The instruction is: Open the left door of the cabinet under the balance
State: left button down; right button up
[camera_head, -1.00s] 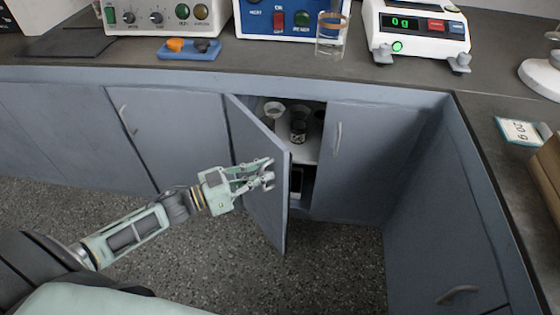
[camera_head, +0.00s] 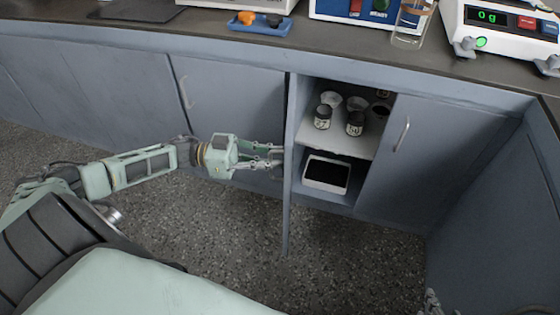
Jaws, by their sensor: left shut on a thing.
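The left door (camera_head: 288,205) of the cabinet under the balance stands swung out and shows nearly edge-on. My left gripper (camera_head: 276,158) is at this door's left face, shut on its handle, which the fingers mostly hide. The open cabinet shows a shelf (camera_head: 350,146) with several small jars and cups, and a white tray (camera_head: 327,174) with a dark inside below. The right door (camera_head: 383,155) is shut, with a vertical handle (camera_head: 403,134). The balance (camera_head: 495,32) is on the counter above. A small part of my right gripper (camera_head: 432,302) seems to show at the bottom edge.
The counter (camera_head: 340,57) carries a blue tray (camera_head: 262,30) with orange and dark pieces, a glass beaker (camera_head: 411,25) near its edge, and instruments behind. Another shut cabinet door (camera_head: 235,105) is to the left. The speckled floor (camera_head: 360,255) before the cabinet is clear.

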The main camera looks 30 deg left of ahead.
pick_arm(q)
jog(key=shift+f+v, duration=0.2)
jog(key=shift+v, duration=1.25)
jog(key=shift+a, duration=0.1)
jog(key=c, duration=1.9)
grip_release()
jog(key=shift+w+r, duration=0.1)
jog(key=shift+r, duration=0.05)
jog(key=shift+o, duration=0.2)
jog(key=shift+a, duration=0.1)
jog(key=v, duration=1.2)
